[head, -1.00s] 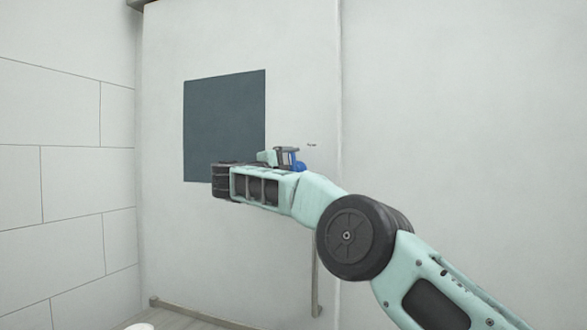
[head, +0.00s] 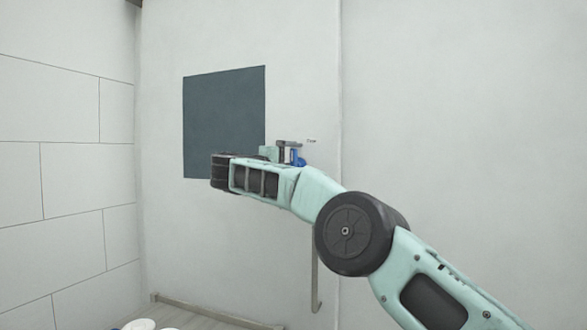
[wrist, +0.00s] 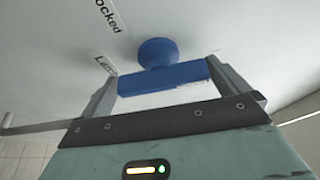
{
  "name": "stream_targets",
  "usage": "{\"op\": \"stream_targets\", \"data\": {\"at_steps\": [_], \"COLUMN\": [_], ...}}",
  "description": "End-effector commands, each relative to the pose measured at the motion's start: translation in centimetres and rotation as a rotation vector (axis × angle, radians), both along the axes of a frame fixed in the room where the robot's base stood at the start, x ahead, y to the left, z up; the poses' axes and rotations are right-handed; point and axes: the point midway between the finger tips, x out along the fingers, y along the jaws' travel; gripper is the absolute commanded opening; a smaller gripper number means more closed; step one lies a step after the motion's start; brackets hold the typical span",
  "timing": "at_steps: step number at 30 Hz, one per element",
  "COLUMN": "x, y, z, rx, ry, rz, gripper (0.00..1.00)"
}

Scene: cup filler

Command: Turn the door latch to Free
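The door latch (wrist: 165,80) is blue, with a round knob at the door face and a thick bar that spans the space between my fingers. My gripper (wrist: 162,84) has a finger at each end of the bar, with no clear gap on either side, so it looks shut on it. In the head view, a little of the blue latch (head: 299,157) shows beside my gripper (head: 287,150); my arm hides the rest. A printed label, "Locked" (wrist: 106,14), is on the door above and left of the latch. A small label (head: 311,141) sits right of the latch.
The pale door (head: 230,240) carries a dark blue-grey panel (head: 222,110) and a long vertical bar (head: 315,280) below my arm. A tiled wall (head: 70,180) stands at left. White round objects (head: 140,324) show at the bottom edge. The plain wall at right is clear.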

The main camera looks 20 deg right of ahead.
Motion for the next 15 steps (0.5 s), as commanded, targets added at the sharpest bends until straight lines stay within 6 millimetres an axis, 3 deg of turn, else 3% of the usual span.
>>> {"op": "stream_targets", "data": {"at_steps": [8, 15], "x": [-0.2, -2.2], "y": [0.4, 3.9], "z": [0.1, -0.1], "rx": [-0.002, -0.003], "ry": [0.000, -0.001], "rz": [0.002, 0.005], "gripper": [1.00, 1.00]}}
